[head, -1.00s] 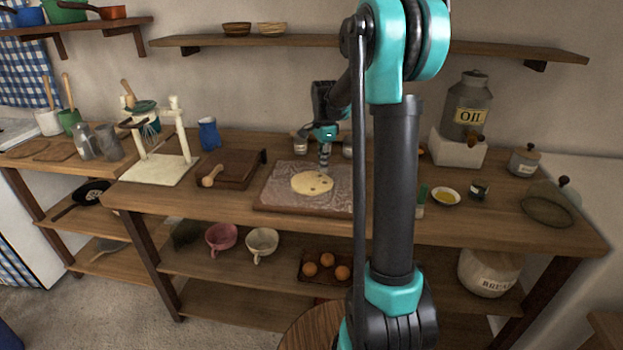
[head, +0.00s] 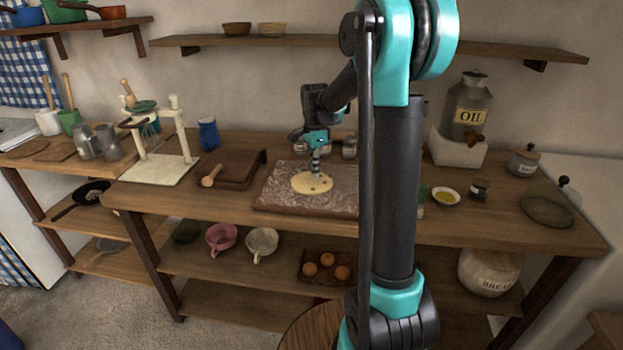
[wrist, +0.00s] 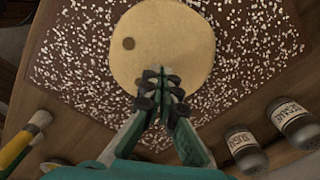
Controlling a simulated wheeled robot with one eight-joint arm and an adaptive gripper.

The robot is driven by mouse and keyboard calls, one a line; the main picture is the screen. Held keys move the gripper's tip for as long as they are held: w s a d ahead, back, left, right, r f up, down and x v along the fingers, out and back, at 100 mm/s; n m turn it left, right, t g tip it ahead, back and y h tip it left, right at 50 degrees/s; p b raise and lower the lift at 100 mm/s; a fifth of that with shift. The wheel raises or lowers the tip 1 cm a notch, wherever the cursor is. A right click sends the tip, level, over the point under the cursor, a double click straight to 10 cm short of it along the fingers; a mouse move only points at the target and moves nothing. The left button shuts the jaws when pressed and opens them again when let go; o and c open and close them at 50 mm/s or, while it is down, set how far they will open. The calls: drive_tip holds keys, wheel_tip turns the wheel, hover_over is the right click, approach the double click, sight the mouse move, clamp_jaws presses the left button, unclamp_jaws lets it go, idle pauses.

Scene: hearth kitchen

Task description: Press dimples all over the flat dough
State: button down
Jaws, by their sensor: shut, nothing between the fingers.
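The flat dough (head: 309,184) is a pale round disc on a floured dark board (head: 277,196) on the wooden counter. In the wrist view the dough (wrist: 183,35) shows one round brown dimple (wrist: 128,43) left of my fingers. My gripper (head: 315,174) is shut and empty, pointing down over the dough. In the wrist view the closed fingertips (wrist: 161,75) lie over the dough's near part. I cannot tell whether they touch it. The dough under the fingers is hidden.
Two labelled jars (wrist: 245,147) stand off the board's near right corner.

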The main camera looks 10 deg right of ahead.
drive_tip(key=shift+f, duration=0.1)
drive_tip(key=shift+f, duration=0.85)
idle(0.7)
drive_tip(key=shift+r, duration=0.95)
drive_tip(key=shift+w+a, duration=0.2)
drive_tip(key=shift+w, duration=0.9)
drive_tip(key=shift+w+a, duration=0.2)
drive_tip(key=shift+w, duration=0.9)
drive_tip(key=shift+f, duration=0.1)
